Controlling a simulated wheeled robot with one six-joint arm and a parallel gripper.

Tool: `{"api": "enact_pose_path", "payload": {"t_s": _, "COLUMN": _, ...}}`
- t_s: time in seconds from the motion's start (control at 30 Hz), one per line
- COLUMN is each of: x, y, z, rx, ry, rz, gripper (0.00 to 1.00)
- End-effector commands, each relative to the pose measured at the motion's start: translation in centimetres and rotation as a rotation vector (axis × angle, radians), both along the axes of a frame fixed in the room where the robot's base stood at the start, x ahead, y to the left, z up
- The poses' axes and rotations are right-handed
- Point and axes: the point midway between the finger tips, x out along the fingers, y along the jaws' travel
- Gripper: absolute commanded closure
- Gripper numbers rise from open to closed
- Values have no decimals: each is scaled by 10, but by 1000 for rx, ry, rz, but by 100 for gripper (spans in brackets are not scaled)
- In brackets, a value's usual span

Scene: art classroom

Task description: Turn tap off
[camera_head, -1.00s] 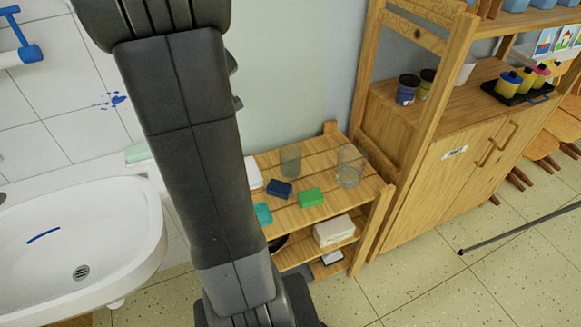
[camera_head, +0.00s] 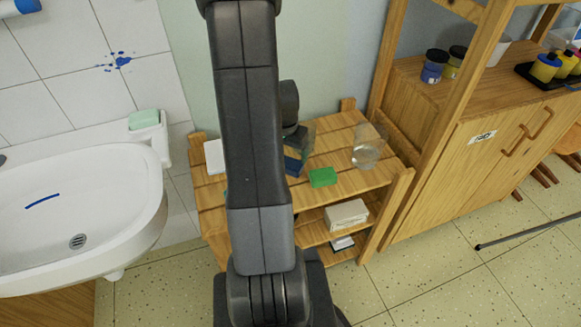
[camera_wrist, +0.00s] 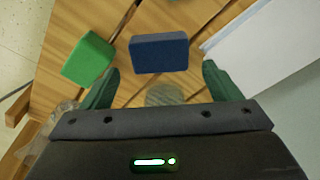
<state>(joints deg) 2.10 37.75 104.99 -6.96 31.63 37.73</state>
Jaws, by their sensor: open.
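The white sink (camera_head: 95,190) is at the left in the head view, with a blue mark and a drain in its basin. Only a small dark piece, perhaps part of the tap (camera_head: 2,159), shows at the left edge; I cannot tell whether the tap is on. In the wrist view my gripper (camera_wrist: 160,85) is open and empty above the wooden shelf (camera_wrist: 145,20). A dark blue sponge (camera_wrist: 160,53) lies beyond and between its fingertips.
A green sponge (camera_head: 323,177) and a clear glass (camera_head: 367,150) stand on the shelf top. A green soap bar (camera_head: 144,119) sits in a holder beside the sink. A wooden cabinet (camera_head: 460,170) is at the right. Tiled floor (camera_head: 430,285) in front is mostly clear.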

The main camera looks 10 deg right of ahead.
Motion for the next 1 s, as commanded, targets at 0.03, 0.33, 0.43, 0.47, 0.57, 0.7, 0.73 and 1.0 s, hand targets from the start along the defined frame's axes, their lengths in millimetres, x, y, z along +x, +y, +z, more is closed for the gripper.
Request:
{"api": "enact_pose_path", "payload": {"t_s": 0.03, "x": 0, "y": -1, "z": -7, "rx": 0, "ry": 4, "rz": 0, "gripper": 16}}
{"api": "enact_pose_path", "payload": {"t_s": 0.33, "x": 3, "y": -3, "z": -26, "rx": 0, "ry": 1, "rz": 1, "gripper": 16}}
{"api": "enact_pose_path", "payload": {"t_s": 0.43, "x": 6, "y": -5, "z": -39, "rx": 0, "ry": 2, "rz": 1, "gripper": 16}}
{"api": "enact_pose_path", "payload": {"t_s": 0.47, "x": 7, "y": -6, "z": -43, "rx": 0, "ry": 2, "rz": 1, "gripper": 16}}
{"api": "enact_pose_path", "payload": {"t_s": 0.57, "x": 8, "y": -7, "z": -55, "rx": 0, "ry": 2, "rz": 2, "gripper": 16}}
{"api": "enact_pose_path", "payload": {"t_s": 0.7, "x": 9, "y": -7, "z": -64, "rx": 0, "ry": 0, "rz": 3, "gripper": 16}}
{"api": "enact_pose_path", "payload": {"t_s": 0.73, "x": 9, "y": -7, "z": -65, "rx": 1, "ry": 0, "rz": 3, "gripper": 16}}
{"api": "enact_pose_path", "payload": {"t_s": 1.0, "x": 9, "y": -7, "z": -65, "rx": 0, "ry": -1, "rz": 2, "gripper": 26}}
